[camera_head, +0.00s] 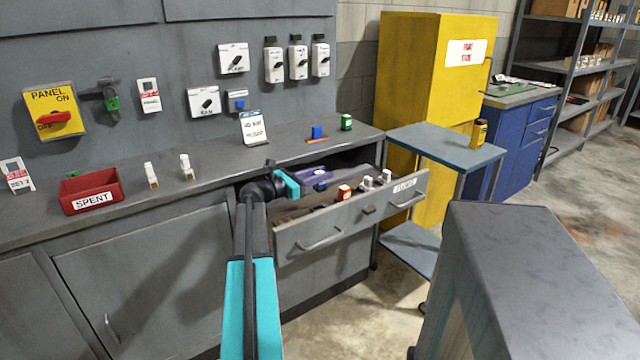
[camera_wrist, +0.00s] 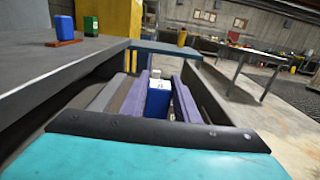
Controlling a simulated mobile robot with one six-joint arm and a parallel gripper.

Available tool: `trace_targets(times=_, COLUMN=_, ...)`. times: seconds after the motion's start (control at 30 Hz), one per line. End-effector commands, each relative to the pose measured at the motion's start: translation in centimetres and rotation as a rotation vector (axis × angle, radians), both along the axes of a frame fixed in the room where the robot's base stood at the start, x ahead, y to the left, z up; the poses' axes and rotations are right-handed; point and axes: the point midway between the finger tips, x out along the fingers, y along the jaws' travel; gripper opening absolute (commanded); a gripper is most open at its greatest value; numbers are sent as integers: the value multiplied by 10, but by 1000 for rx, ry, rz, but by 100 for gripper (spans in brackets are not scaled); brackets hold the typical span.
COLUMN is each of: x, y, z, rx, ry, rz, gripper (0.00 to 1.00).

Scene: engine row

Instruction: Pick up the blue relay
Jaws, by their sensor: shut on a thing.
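A blue relay (camera_wrist: 158,102) stands between the two purple fingers of my gripper (camera_wrist: 160,98) in the wrist view. My gripper is shut on it. In the head view my gripper (camera_head: 318,176) reaches into the open drawer (camera_head: 302,238), and a small part of the blue relay (camera_head: 321,187) shows below the fingers. Most of the relay is hidden there, and I cannot tell whether it touches the drawer floor. Another blue block (camera_head: 317,132) sits on an orange-red base on the countertop. It also shows in the wrist view (camera_wrist: 64,27).
In the drawer lie a red-and-white item (camera_head: 344,192), white pieces (camera_head: 367,183) and a brown block (camera_head: 368,210). The countertop holds a green item (camera_head: 346,122), a standing card (camera_head: 253,128) and a red SPENT bin (camera_head: 91,191). A blue-grey side table (camera_head: 440,142) stands right of the drawer.

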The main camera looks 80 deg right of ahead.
Motion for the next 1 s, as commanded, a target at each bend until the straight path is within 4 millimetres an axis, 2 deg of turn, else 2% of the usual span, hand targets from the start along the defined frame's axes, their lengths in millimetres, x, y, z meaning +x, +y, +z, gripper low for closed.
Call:
trace_targets(times=0.13, x=0, y=0, z=6, rx=0, ry=0, rz=0, gripper=5)
trace_targets(times=0.77, x=1, y=0, z=6, rx=0, ry=0, rz=1, gripper=5)
trace_targets(times=0.87, x=7, y=2, z=5, rx=0, ry=0, rz=9, gripper=5)
trace_targets(times=1.0, x=28, y=8, z=2, rx=0, ry=0, rz=33, gripper=5)
